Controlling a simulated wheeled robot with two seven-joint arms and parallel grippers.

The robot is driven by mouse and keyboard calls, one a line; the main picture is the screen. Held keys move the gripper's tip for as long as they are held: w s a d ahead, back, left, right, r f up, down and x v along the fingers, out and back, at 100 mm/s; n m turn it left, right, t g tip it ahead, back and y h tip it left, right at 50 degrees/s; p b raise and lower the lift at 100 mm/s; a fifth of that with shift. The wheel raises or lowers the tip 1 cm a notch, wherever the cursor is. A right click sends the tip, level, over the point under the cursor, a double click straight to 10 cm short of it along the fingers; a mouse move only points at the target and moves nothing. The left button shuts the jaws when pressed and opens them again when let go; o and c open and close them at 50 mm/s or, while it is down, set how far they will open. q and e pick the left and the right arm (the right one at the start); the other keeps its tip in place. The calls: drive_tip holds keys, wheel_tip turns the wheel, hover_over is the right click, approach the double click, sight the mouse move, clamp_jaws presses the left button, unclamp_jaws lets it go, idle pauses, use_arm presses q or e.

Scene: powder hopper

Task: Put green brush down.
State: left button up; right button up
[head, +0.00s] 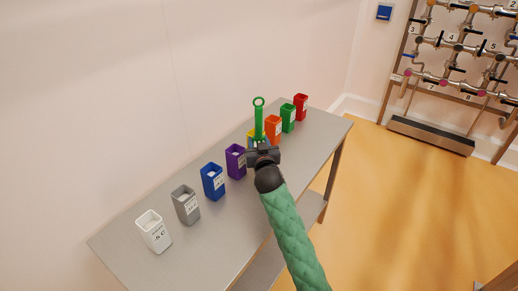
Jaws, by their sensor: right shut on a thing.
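The green brush (259,116) stands upright in my right gripper (262,146), its ringed handle end pointing up. The gripper is shut on the lower part of the brush. It is over the grey table, in front of a yellow container (252,134) that it partly hides. Whether the brush touches a container or the table cannot be told. The green container (288,118) stands farther back along the row. My left gripper is not in view.
A row on the table (222,222) holds white (154,232), grey (186,205), blue (213,182), purple (236,162), orange (273,129) and red (300,107) containers. The table's front strip is clear. A pipe rack (450,50) stands at the back right.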

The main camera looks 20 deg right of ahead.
drive_tip(key=shift+d+f+p, duration=0.1)
drive_tip(key=shift+f+p, duration=0.55)
drive_tip(key=shift+f, duration=1.35)
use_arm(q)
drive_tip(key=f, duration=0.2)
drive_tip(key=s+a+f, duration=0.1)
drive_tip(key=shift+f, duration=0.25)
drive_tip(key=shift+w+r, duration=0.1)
use_arm(e)
drive_tip(key=shift+f, duration=0.1)
drive_tip(key=o, duration=0.8)
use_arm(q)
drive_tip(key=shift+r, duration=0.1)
